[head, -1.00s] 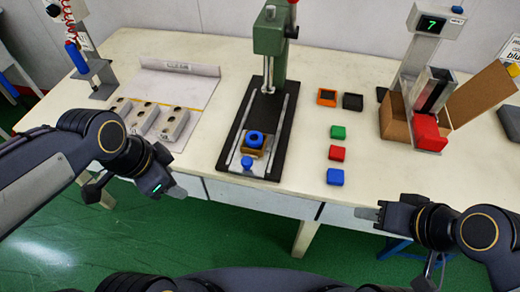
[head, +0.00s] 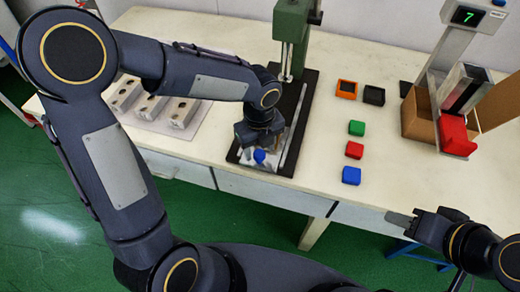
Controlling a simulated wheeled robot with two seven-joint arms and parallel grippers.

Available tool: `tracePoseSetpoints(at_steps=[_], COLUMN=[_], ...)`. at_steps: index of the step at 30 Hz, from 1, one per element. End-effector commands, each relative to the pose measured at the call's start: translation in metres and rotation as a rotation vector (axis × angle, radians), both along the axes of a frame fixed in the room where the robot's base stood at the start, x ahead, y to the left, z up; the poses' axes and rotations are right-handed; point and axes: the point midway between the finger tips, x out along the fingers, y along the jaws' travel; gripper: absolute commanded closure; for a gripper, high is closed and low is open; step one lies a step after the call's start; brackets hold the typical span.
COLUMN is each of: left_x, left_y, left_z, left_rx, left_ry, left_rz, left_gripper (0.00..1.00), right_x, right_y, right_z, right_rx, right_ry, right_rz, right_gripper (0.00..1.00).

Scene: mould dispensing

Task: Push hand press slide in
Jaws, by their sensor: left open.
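The green hand press (head: 290,32) stands at the back middle of the table on a black base with two pale rails (head: 293,130). Its slide sits at the front end of the rails, with a blue knob (head: 259,156) at the front edge. My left gripper (head: 252,150) is over the slide, pointing down, open, right behind or at the blue knob; whether it touches is unclear. The gripper and wrist hide the block and blue ring on the slide. My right gripper (head: 402,219) is off the table's front edge at the lower right; its jaw gap is not clear.
Orange (head: 346,89) and black (head: 374,95) square pieces lie right of the press. Green (head: 356,128), red (head: 354,150) and blue (head: 351,175) blocks lie in front of them. A cardboard box (head: 418,118) stands at right. Grey moulds (head: 152,108) lie left.

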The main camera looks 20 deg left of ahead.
Motion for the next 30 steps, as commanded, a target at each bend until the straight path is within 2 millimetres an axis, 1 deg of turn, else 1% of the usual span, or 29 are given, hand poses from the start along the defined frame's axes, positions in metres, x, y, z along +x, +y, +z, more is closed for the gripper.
tracePoseSetpoints(at_steps=[1, 4, 13, 14, 25, 30], left_x=[-0.0002, -0.0006, -0.0003, -0.0003, -0.0002, 0.0001], left_y=[-0.0002, -0.0002, -0.0001, -0.0001, -0.0001, -0.0001], left_z=[-0.0064, -0.0135, -0.0159, -0.0159, -0.0156, -0.0154], left_rx=[0.0, 0.0, -0.001, -0.001, -0.001, -0.001], left_ry=[0.001, 0.001, -0.001, -0.001, -0.001, -0.001], left_rz=[0.0, 0.001, 0.002, 0.002, 0.002, 0.002], left_gripper=[0.48, 0.48, 0.48, 0.51, 0.99, 1.0], right_x=[0.0, 0.0, 0.0, 0.0, 0.0, 0.0], right_y=[0.0, 0.0, -0.0001, -0.0001, -0.0001, 0.0], right_z=[-0.0012, -0.0018, -0.0017, -0.0017, -0.0017, -0.0016], right_rx=[0.0, 0.0, 0.0, 0.0, 0.0, 0.0], right_ry=[0.0, 0.0, 0.0, 0.0, 0.0, 0.0], right_rz=[0.0, 0.0, 0.0, 0.0, 0.0, 0.0], right_gripper=[0.6, 0.6, 0.6, 0.6, 0.6, 0.6])
